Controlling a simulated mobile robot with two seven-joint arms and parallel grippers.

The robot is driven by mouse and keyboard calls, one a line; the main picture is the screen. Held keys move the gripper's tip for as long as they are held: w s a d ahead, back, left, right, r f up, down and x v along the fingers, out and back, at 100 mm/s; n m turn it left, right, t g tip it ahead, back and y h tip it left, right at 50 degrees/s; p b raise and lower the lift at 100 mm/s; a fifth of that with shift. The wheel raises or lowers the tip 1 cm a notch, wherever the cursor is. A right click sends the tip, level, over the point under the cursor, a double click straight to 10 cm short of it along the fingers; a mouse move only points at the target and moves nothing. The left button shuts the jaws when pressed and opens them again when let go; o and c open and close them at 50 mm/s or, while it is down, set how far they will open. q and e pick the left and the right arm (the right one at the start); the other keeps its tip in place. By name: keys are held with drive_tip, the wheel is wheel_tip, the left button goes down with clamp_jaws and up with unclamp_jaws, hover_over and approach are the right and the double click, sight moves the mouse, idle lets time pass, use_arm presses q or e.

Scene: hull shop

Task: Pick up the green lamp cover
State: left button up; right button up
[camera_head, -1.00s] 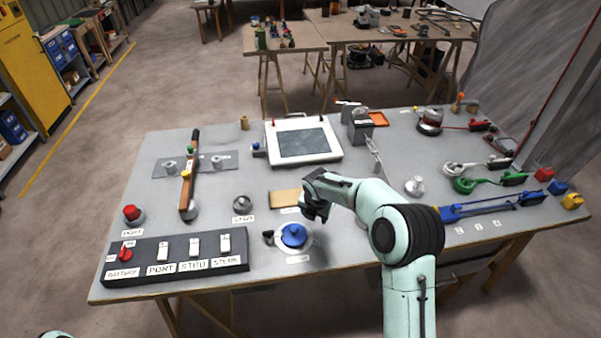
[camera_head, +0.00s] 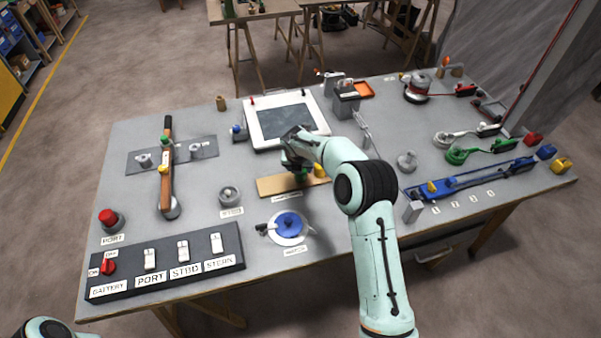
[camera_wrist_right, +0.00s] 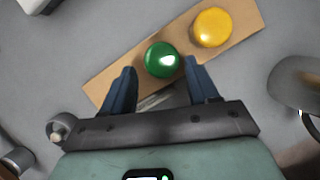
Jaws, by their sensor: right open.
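The green lamp cover (camera_wrist_right: 162,60) is a glossy green dome on a narrow wooden board (camera_wrist_right: 107,88). In the right wrist view it lies between and just beyond the tips of my right gripper's (camera_wrist_right: 160,77) two blue fingers, which are apart and do not visibly grip it. In the head view my right gripper (camera_head: 294,166) is over the board (camera_head: 271,187), and only a bit of the green cover (camera_head: 301,178) shows beneath it. A yellow lamp cover (camera_wrist_right: 212,27) sits beside the green one on the same board. My left gripper is out of view.
A blue round switch (camera_head: 289,224) on a white base stands in front of the board. A screen panel (camera_head: 287,121) is behind it. A round grey knob (camera_head: 229,194) is to the left. A black switch box (camera_head: 168,268) fills the front left.

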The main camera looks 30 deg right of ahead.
drive_tip(key=x, duration=0.5)
drive_tip(key=shift+f, duration=0.1)
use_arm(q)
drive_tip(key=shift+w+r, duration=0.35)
use_arm(e)
drive_tip(key=c, duration=0.7)
drive_tip(key=shift+r, duration=0.2)
wheel_tip(320, 180, up, 14)
drive_tip(key=shift+r+p, duration=0.1)
drive_tip(key=shift+p, duration=0.9)
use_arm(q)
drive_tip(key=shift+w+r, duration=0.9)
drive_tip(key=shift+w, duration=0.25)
use_arm(e)
wheel_tip(320, 180, up, 6)
drive_tip(key=shift+s+f, duration=0.1)
drive_tip(key=shift+f, duration=0.1)
